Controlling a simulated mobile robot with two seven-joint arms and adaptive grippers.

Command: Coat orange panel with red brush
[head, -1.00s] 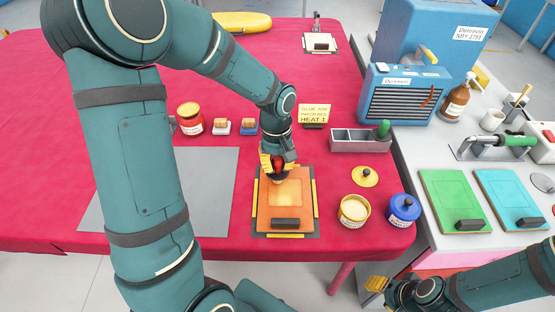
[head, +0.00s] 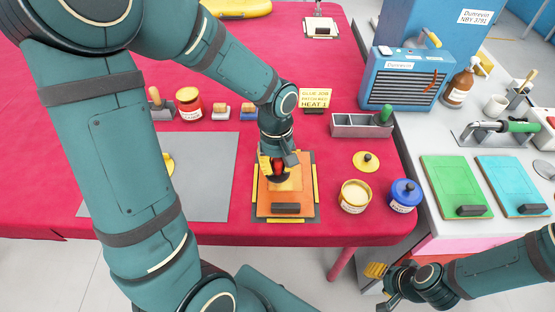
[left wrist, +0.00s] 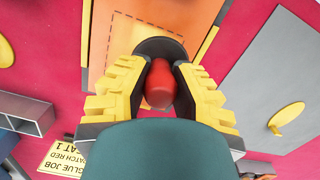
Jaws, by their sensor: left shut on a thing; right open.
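The orange panel (head: 285,207) lies on a dark board with yellow edge strips, near the front of the red table. A dashed outline and a paler inner area show on it, also in the left wrist view (left wrist: 190,14). My left gripper (head: 277,172) is shut on the red brush (head: 277,168), over the panel's upper left part. In the left wrist view the brush's red handle (left wrist: 160,84) stands between the yellow fingers, with a dark round base behind it. Its bristles are hidden, so contact with the panel cannot be told. My right gripper (head: 378,283) is open and empty, off the table's front right.
An open cream-filled pot (head: 355,196) and a blue lidded jar (head: 404,195) stand right of the panel. A yellow lid (head: 366,161) and grey tray (head: 362,126) lie behind them. A grey sheet (head: 207,180) lies left.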

